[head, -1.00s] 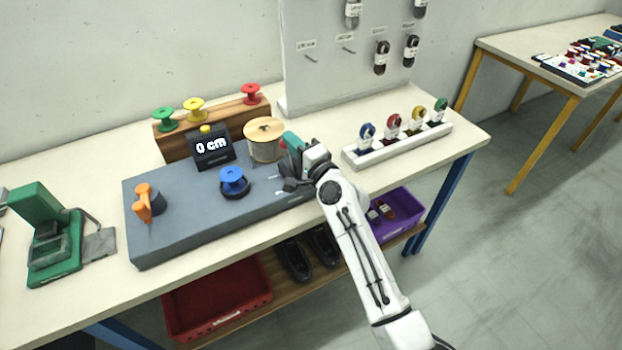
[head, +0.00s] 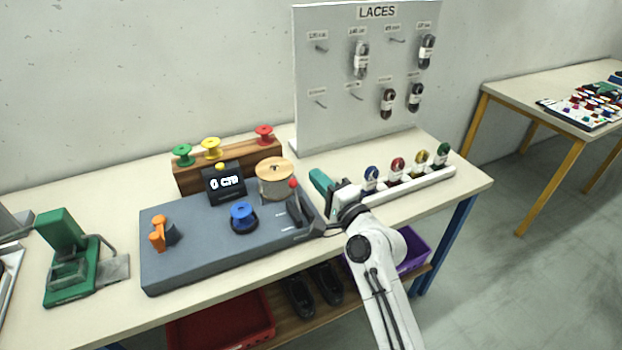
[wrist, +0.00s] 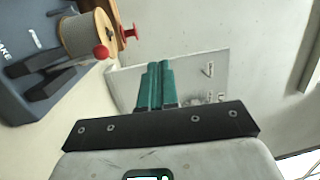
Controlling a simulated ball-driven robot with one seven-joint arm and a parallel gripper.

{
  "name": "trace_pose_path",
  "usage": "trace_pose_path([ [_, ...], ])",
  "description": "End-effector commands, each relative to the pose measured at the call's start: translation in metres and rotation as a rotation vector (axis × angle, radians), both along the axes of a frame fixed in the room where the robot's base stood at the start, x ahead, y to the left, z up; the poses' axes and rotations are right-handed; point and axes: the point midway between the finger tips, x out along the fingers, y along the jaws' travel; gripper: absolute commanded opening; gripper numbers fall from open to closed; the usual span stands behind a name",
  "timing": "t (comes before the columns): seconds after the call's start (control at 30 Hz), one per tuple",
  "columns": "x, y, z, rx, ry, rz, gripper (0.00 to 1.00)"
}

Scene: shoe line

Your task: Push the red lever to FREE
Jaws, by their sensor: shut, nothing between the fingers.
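The red lever shows in the head view as a red ball knob (head: 293,184) on a dark arm at the right end of the grey base (head: 200,259). In the wrist view the red knob (wrist: 101,52) and its dark arm lie at the upper left, beside the wooden spool (wrist: 88,33). Letters ending in "AKE" are partly visible on the base there; I cannot read FREE. My gripper (head: 317,177) has teal fingers and is just right of the lever, apart from it. In the wrist view the fingers (wrist: 156,68) are together and empty.
The wooden spool (head: 275,182) stands behind the lever.

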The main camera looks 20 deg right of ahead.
Motion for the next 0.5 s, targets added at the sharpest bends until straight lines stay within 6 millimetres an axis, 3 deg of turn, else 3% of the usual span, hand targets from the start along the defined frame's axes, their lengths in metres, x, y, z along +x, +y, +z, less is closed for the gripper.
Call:
trace_pose_path([
  [0.2, -0.023, -0.004, 0.017, -0.001, 0.001, 0.000, 0.00],
  [0.5, -0.029, -0.005, 0.022, 0.000, 0.001, 0.000, 0.00],
])
